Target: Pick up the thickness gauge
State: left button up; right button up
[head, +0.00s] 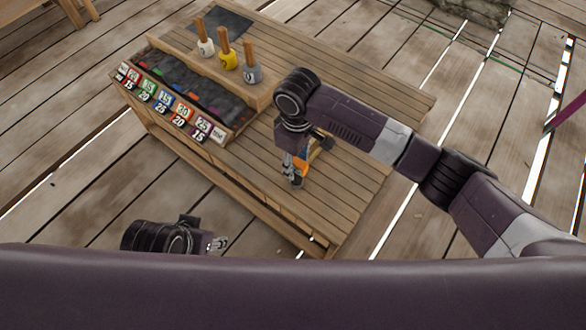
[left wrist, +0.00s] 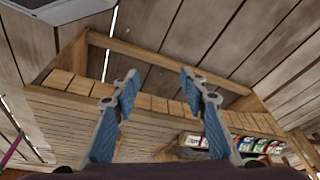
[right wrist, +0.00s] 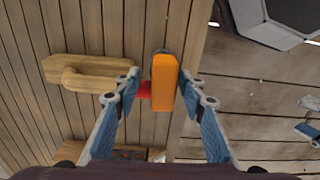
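An orange block-shaped tool with a dark far end and a small red part at its left side, likely the thickness gauge (right wrist: 165,85), lies over the wooden table in the right wrist view. In the head view the orange piece (head: 301,166) shows partly, beside my right gripper (head: 294,180). In the right wrist view my right gripper (right wrist: 162,76) is open, with its fingertips on both sides of the orange tool and a gap at each side. My left gripper (left wrist: 158,74) is open and empty; in the head view it (head: 220,243) hangs off the table's front left.
A wooden-handled tool (right wrist: 92,72) lies left of the orange one. The wooden table (head: 345,190) also bears a rack with numbered labels (head: 172,105) and white, yellow (head: 227,58) and grey pots with wooden handles. Free tabletop lies to the right.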

aim_at(296, 177)
notch_tip(296, 177, down, 2)
jog(key=shift+s+f+b, duration=0.1)
jog(key=shift+b, duration=0.2)
jog(key=f, duration=0.1)
jog(key=f+b, duration=0.1)
jog(key=shift+s+d+f, duration=0.1)
jog(key=shift+s+f, duration=0.1)
jog(key=shift+f, duration=0.15)
jog(key=shift+f+b, duration=0.35)
jog(key=shift+f, duration=0.65)
pick_arm(q)
jog(key=shift+w+d+f+t, duration=0.1)
jog(key=shift+w+d+t, duration=0.2)
jog(key=shift+w, duration=0.3)
jog(key=shift+w+d+t, duration=0.15)
jog(key=shift+w+t, duration=0.25)
jog(key=shift+w, duration=0.2)
pick_arm(e)
grip_shut()
